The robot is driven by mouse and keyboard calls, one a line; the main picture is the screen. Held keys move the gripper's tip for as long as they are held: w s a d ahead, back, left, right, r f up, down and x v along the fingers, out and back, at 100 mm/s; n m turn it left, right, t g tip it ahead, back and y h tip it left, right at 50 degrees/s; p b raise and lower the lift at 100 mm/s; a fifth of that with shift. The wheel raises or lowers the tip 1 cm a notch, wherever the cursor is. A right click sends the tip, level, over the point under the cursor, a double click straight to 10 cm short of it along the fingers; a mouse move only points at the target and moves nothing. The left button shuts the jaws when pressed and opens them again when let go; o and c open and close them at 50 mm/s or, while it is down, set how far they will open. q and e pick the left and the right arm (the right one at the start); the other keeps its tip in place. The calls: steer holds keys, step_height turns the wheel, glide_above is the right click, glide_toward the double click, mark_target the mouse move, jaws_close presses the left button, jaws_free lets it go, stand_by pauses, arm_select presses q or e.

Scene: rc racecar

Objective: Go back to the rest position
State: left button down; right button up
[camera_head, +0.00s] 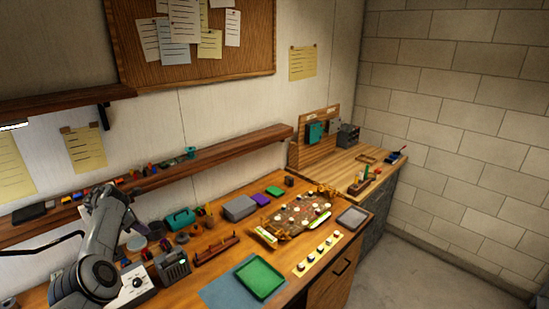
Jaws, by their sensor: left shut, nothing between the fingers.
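My left arm comes in from the left at the lower left, over the near left end of the wooden workbench (282,211). Its gripper (138,226) is small and partly lost against the clutter there. It is shut, with nothing seen in it. My right gripper is out of view.
A white control box (131,287) and a dark grey device (173,266) stand close to my left arm. A green tray (259,278) lies on a blue mat (219,292). A game-like board (299,215) lies farther right. A wall shelf (225,151) runs behind.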

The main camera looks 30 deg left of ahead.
arm_select(q)
steer(key=s+d+f+m+g+y, duration=0.1)
steer(key=d+f+m+y, duration=0.1)
steer(key=d+f+m, duration=0.5)
steer(key=s+d+f+m+g+y, duration=0.1)
steer(key=d+f+m+y, duration=0.1)
steer(key=d+m, duration=0.7)
steer(key=s+d+f+m+g+y, duration=0.1)
steer(key=d+f+m+y, duration=0.1)
steer(key=d+f+m, duration=0.6)
steer(key=s+d+r+m+h, duration=0.1)
steer(key=s+d+m, duration=0.2)
steer(key=s+d, duration=0.3)
steer(key=s+d+r+m+h, duration=0.1)
steer(key=s+d+m, duration=0.3)
steer(key=d, duration=1.1)
steer(key=s+d+r+m+t+h, duration=0.1)
steer(key=s+d+r+m+h, duration=0.1)
steer(key=s+d, duration=0.6)
steer(key=shift+s+d+m+h, duration=0.2)
steer(key=shift+d+m+h, duration=0.4)
steer(key=shift+d+m, duration=0.85)
steer(key=shift+d+r+n, duration=0.1)
steer(key=shift+d+n, duration=0.25)
